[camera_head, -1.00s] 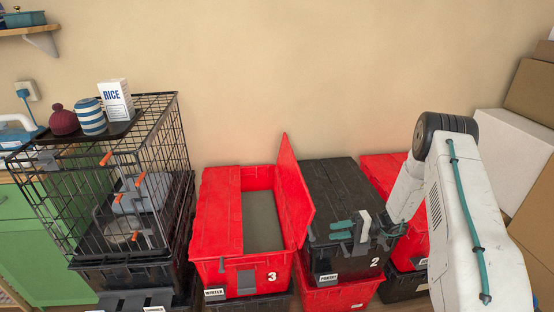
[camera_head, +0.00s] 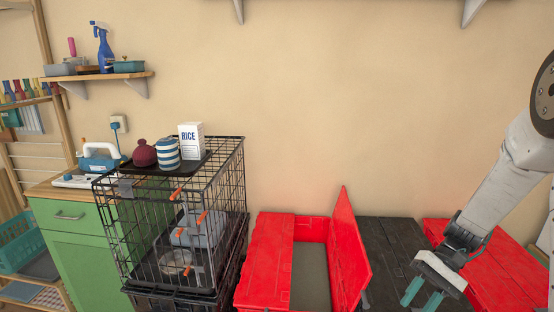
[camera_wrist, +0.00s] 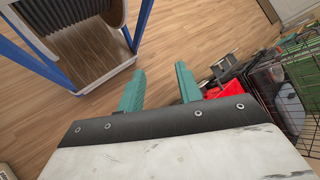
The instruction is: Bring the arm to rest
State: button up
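My gripper (camera_head: 423,289) is at the lower right of the head view, its teal fingers pointing down in front of the black tote lid. In the wrist view my gripper (camera_wrist: 158,88) shows two teal fingers spread apart with only floor between them. It is open and empty. My white arm comes in from the right edge of the head view.
A red tote (camera_head: 268,262) has one lid flap standing up. A black tote (camera_head: 392,240) and another red tote (camera_head: 490,262) are to its right. A wire crate (camera_head: 222,215) carries a tray with a rice box (camera_head: 191,141), striped jar (camera_head: 167,154) and maroon pot (camera_head: 144,153).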

jog(key=s+a+r+n+t+h, duration=0.2)
jog(key=s+r+t+h, duration=0.1)
jog(key=s+r, duration=0.6)
jog(key=s+a+r+n+t+h, duration=0.1)
jog(key=s+a+r+t+h, duration=0.2)
jog(key=s+r, duration=0.6)
notch_tip(320, 180, up, 2)
jog(key=t+h, duration=0.1)
jog(key=h, duration=0.1)
jog(key=shift+s+a+n+h, duration=0.15)
jog(key=shift+s+n+h, duration=0.15)
jog(key=shift+n+h, duration=0.1)
